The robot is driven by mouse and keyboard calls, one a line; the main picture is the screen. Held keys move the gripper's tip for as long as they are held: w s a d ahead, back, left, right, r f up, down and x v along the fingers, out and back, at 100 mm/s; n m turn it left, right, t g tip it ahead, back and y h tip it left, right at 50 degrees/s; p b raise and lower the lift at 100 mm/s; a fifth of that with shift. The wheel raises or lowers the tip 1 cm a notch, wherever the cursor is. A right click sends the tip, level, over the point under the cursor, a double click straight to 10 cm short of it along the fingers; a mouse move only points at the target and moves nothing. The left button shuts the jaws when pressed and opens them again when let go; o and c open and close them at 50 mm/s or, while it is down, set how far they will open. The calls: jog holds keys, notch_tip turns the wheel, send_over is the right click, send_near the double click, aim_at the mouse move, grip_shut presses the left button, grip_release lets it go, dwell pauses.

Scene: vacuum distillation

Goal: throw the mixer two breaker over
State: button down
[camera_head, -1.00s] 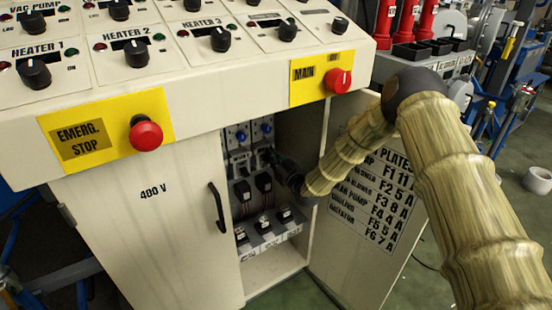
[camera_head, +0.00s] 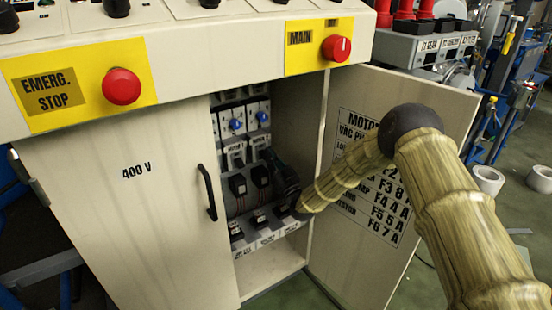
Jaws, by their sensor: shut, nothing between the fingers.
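An open cabinet bay holds rows of breakers and switches. Two devices with blue knobs (camera_head: 235,124) sit in the upper row. White breakers (camera_head: 234,157) sit just below them, and black blocks (camera_head: 238,185) are lower. Their small labels are too blurred to read, so I cannot tell which is the mixer two breaker. My gripper (camera_head: 271,156) is dark and shut with nothing held. It is inside the bay at the right of the white breakers, its tips close to the right one. Whether it touches is unclear, and it hides part of that side.
The open right door (camera_head: 385,190) with a fuse list stands beside my arm. The closed left door (camera_head: 130,215) has a black handle (camera_head: 207,192). A red emergency stop (camera_head: 121,86) and a red main knob (camera_head: 336,48) are above. A lower shelf carries black switches (camera_head: 236,230).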

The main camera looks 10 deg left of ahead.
jog(key=shift+r, duration=0.15)
notch_tip(320, 180, up, 4)
jog(key=r+p, duration=0.1)
jog(key=p, duration=0.2)
jog(key=f+v, duration=0.2)
jog(key=v, duration=0.9)
jog(key=shift+w+a+f, duration=0.15)
jog(key=shift+w+a, duration=0.05)
jog(key=shift+w, duration=0.1)
